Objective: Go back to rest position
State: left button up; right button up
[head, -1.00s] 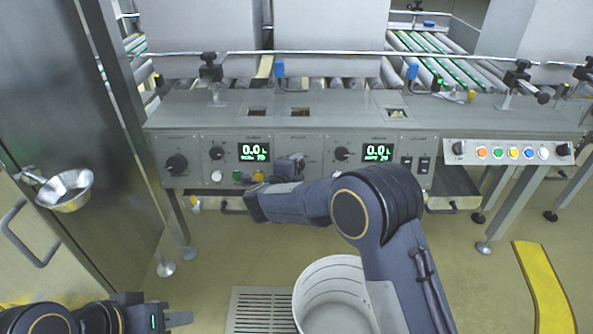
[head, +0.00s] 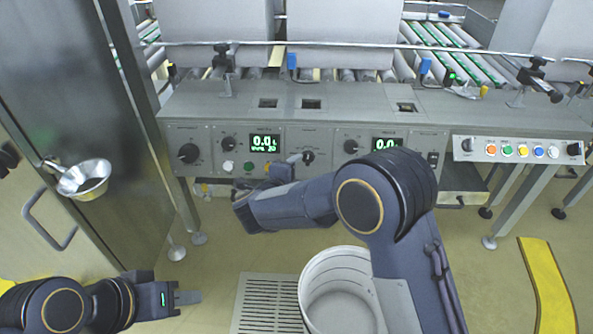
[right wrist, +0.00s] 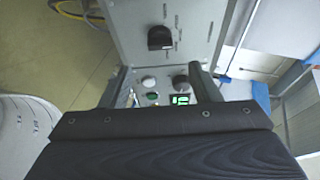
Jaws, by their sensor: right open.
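My right arm reaches in from the lower right, with its forearm bent left across the front of a grey control panel (head: 330,135). My right gripper (head: 290,166) is small and partly hidden by its own wrist in the head view. In the right wrist view the right gripper (right wrist: 163,85) has its two fingers wide apart, with nothing between them but the panel behind. A black knob (right wrist: 160,38) shows beyond the fingers. My left gripper (head: 187,297) is low at the left, side-on and pointing right over the floor. Its jaw gap cannot be made out.
A metal bowl (head: 84,179) hangs on the steel cabinet at left. A white round bin (head: 340,262) stands below my right forearm beside a floor grate (head: 268,303). A button box (head: 520,150) is at right. A yellow floor strip (head: 547,285) lies at lower right.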

jog(key=w+d+r+n+y, duration=0.2)
jog(key=d+r+n+y, duration=0.3)
jog(key=r, duration=0.5)
jog(key=s+d+r+n+y, duration=0.4)
jog(key=s+d+r+y, duration=0.1)
jog(key=s+d, duration=0.2)
jog(key=s+d+f+n+g, duration=0.3)
jog(key=s+d, duration=0.1)
jog(key=s, duration=0.6)
jog(key=s+d+f+n+g+h, duration=0.1)
jog(key=s+d+f+n+g, duration=0.2)
jog(key=s, duration=0.8)
jog(key=s+d+f+n+g, duration=0.2)
jog(key=s+d+f+n, duration=0.25)
jog(key=s, duration=0.55)
notch_tip(320, 180, up, 35)
jog(key=p, duration=3.4)
jog(key=shift+d+f, duration=0.1)
jog(key=shift+f, duration=0.05)
